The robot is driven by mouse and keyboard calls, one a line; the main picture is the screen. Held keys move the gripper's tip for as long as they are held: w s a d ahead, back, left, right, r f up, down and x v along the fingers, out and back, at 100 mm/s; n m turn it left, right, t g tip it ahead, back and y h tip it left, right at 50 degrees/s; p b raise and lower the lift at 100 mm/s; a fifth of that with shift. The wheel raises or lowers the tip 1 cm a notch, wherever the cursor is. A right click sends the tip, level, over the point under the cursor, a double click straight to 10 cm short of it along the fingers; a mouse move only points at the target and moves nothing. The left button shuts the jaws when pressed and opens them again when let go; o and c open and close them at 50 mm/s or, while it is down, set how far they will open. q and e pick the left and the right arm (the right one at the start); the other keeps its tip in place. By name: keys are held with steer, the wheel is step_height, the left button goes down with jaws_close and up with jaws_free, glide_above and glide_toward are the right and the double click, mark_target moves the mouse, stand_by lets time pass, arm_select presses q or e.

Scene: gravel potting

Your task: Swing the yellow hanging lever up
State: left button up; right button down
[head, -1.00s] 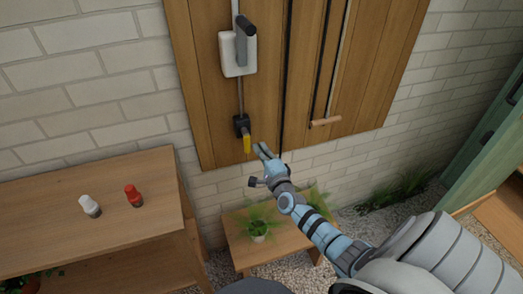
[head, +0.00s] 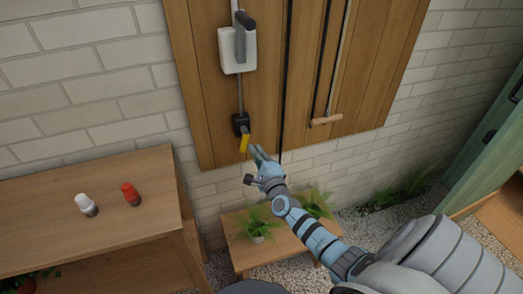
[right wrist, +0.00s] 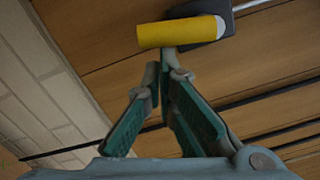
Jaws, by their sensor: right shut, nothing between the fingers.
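The yellow lever (head: 244,144) hangs down from a small dark box (head: 240,124) on the wooden wall panel. My right gripper (head: 256,151) is shut and empty, just right of the lever's lower end. In the right wrist view the yellow lever (right wrist: 180,32) lies across the top, just beyond the fingertips (right wrist: 165,62). The fingertips are very close to it; I cannot tell whether they touch. The dark box (right wrist: 208,12) shows behind the lever. My left gripper is not in view.
A grey switch handle (head: 240,42) on a white box is higher on the panel. A wooden-handled pull rod (head: 326,120) hangs to the right. A low bench (head: 240,250) with plants stands below. A table (head: 60,215) with a white and a red-topped bottle is at left.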

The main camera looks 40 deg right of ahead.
steer(key=w+a+r+m+b, duration=0.1)
steer(key=a+m, duration=0.4)
steer(key=m, duration=0.7)
steer(key=shift+w+a+r+m+h+b, duration=0.15)
steer(key=shift+w+a+m+h+b, duration=0.2)
steer(key=shift+w+b, duration=0.25)
step_height(320, 180, down, 5)
steer(key=s+b, duration=0.1)
steer(key=b, duration=0.4)
steer(key=p+v, duration=0.2)
steer(key=v, duration=0.8)
steer(key=shift+d+r, duration=0.3)
steer(key=shift+r, duration=0.25)
steer(key=shift+s, duration=0.1)
